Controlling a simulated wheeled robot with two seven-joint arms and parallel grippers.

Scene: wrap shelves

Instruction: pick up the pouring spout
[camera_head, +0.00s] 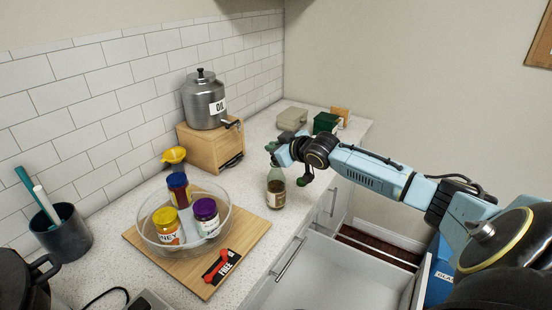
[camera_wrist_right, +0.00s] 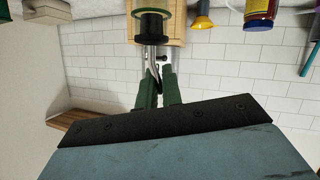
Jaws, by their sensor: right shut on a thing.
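In the head view my right gripper (camera_head: 273,155) is just above a glass bottle (camera_head: 276,192) with a pale label, standing near the counter's front edge. I cannot tell whether the stopper touches the bottle's neck. My left gripper is out of view.
A steel oil dispenser (camera_head: 204,103) stands on a wooden box (camera_head: 212,147) by the wall, with a yellow funnel (camera_head: 174,156) beside it. A glass bowl (camera_head: 147,232) of jars sits on a wooden board (camera_head: 252,238). An open drawer (camera_head: 330,275) juts out below the counter.

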